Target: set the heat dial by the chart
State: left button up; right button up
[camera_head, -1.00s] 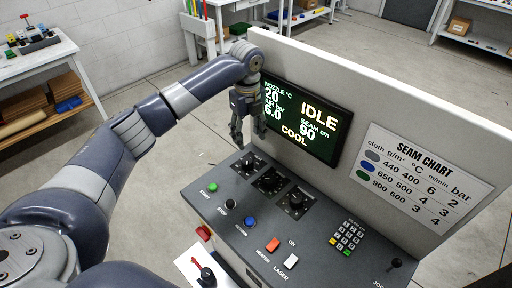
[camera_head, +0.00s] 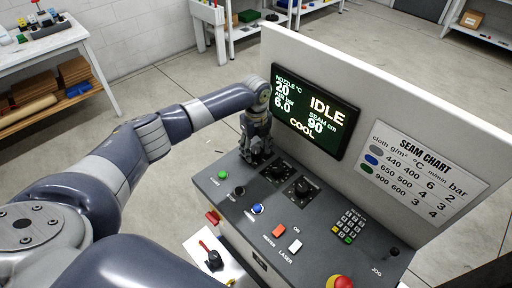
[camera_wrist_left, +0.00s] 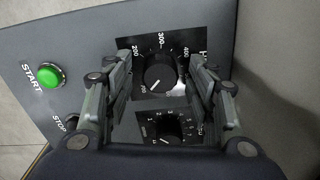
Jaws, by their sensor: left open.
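The heat dial (camera_wrist_left: 160,74) is a round black knob on a black plate with marks 200, 300 and 400 visible; its white pointer line faces the lower left. My left gripper (camera_wrist_left: 162,62) is open, with one finger on each side of this knob; contact is unclear. In the head view the left gripper (camera_head: 254,155) stands down at the panel's back left and hides that dial. The seam chart (camera_head: 425,170) on the white wall lists grey 440, 400, 6, 2; blue 650, 500, 4, 3; green 900, 600, 3, 4. My right gripper is out of view.
The screen (camera_head: 311,113) reads IDLE, COOL, nozzle 20, air 6.0, seam 90. A second dial (camera_wrist_left: 160,128) and a third dial (camera_head: 302,189) adjoin. Green start (camera_head: 223,174), black stop (camera_head: 239,191) and blue (camera_head: 257,208) buttons, a keypad (camera_head: 348,226) and a red emergency knob (camera_head: 340,282) share the panel.

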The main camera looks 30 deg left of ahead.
pick_arm(q)
jog(key=c, duration=1.1)
jog(key=shift+r+n+p, duration=0.1)
jog(key=shift+n+p, duration=0.3)
jog(key=shift+n, duration=0.2)
jog(key=n+p, duration=0.1)
jog(key=n, duration=0.2)
jog(key=shift+p, duration=0.35)
jog(key=n+p, duration=0.1)
jog(key=n, duration=0.2)
jog(key=shift+n, duration=0.4)
jog(key=n, duration=0.3)
jog(key=shift+w+n+p, duration=0.1)
jog(key=shift+n+p, duration=0.2)
jog(key=n, duration=0.5)
jog(key=shift+n, duration=0.3)
jog(key=n, duration=1)
jog(key=shift+n, duration=0.4)
jog(key=shift+w+a+r+n, duration=0.1)
jog(key=shift+n, duration=2)
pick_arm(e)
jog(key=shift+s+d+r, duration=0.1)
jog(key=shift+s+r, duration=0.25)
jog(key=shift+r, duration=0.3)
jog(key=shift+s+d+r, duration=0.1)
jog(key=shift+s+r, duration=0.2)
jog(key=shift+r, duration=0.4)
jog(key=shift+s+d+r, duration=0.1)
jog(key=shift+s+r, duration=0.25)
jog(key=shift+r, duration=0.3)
